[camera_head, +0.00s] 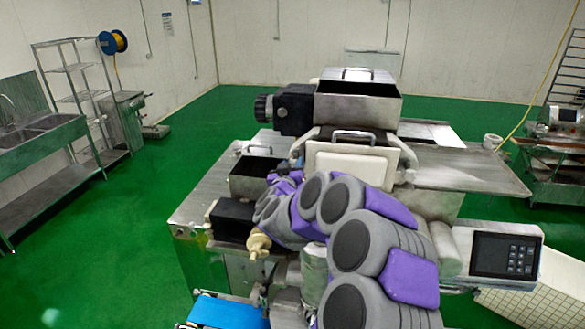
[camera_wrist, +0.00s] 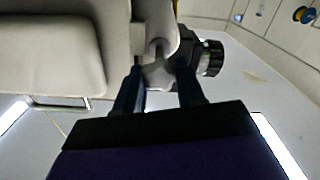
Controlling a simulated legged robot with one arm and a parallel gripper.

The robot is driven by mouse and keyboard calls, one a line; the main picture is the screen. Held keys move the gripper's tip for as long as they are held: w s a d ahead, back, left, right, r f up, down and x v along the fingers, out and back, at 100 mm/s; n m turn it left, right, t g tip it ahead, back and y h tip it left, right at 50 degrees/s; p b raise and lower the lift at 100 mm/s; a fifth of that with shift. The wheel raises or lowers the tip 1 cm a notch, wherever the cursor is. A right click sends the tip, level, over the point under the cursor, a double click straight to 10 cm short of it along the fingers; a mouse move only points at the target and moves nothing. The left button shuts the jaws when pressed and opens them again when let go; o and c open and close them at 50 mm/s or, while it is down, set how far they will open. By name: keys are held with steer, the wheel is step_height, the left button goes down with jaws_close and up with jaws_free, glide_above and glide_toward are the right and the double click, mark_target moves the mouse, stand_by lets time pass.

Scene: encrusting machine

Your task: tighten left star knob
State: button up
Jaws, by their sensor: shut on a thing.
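The left star knob (camera_wrist: 157,74) is a pale grey lobed knob beside the machine's off-white block. In the wrist view my gripper (camera_wrist: 160,92) has one dark finger on each side of it and is shut on it.
The steel hopper (camera_head: 358,108) and a black motor housing (camera_head: 293,110) stand above and left of the block. A smaller hopper (camera_head: 256,178) is at the left. A control panel (camera_head: 504,255) is at the right. Green floor (camera_head: 140,205) is clear at the left.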

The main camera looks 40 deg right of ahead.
steer(key=m+b, duration=0.3)
steer(key=m, duration=0.1)
steer(key=shift+f, duration=0.1)
steer(key=m+b, duration=0.3)
steer(key=m, duration=0.1)
steer(key=shift+m, duration=0.3)
steer(key=m+b, duration=0.3)
steer(key=shift+f, duration=0.1)
steer(key=m+b, duration=0.2)
steer(key=m, duration=0.2)
steer(key=shift+s+d+m, duration=0.1)
steer(key=shift+m, duration=0.2)
steer(key=shift+b, duration=0.35)
steer(key=o, duration=1)
steer(key=shift+d, duration=0.1)
steer(key=shift+o, duration=0.2)
steer(key=shift+s, duration=0.1)
steer(key=v, duration=1.7)
steer(key=shift+b, duration=0.3)
